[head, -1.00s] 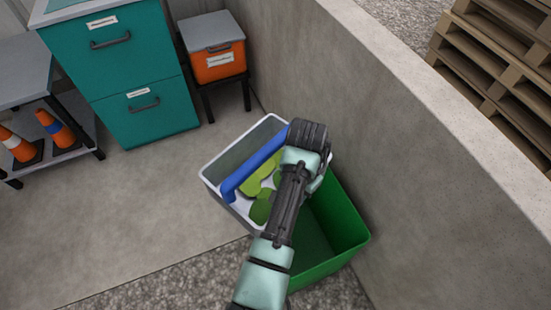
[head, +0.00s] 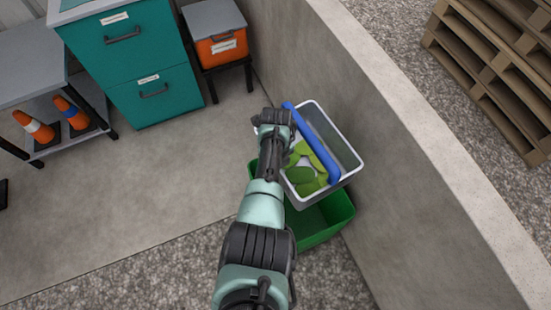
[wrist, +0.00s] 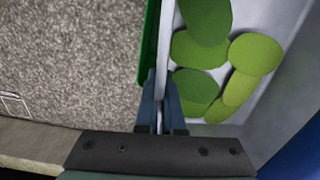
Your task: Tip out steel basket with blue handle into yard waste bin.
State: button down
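The steel basket (head: 351,157) with its blue handle (head: 313,143) is off the ground, over the green bin (head: 334,224). Green leaf-like pieces (head: 306,168) lie inside the basket; they also show in the wrist view (wrist: 203,50). My gripper is at the basket's left side; in the head view my wrist hides its fingers. In the wrist view my gripper (wrist: 160,100) has its fingers closed on the basket's wall. The green bin is partly hidden under the basket and behind my arm. Its label is not visible.
A concrete wall (head: 400,150) runs close along the right of the bin. A teal drawer cabinet (head: 130,60), an orange box (head: 222,47) on a stand and a shelf with traffic cones (head: 70,112) stand at the back left. Wooden pallets (head: 495,70) lie beyond the wall.

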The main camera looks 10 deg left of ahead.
jog(key=shift+r+m+p, duration=0.2)
jog(key=shift+m+p, duration=0.3)
jog(key=shift+m, duration=0.1)
jog(key=shift+p, duration=0.3)
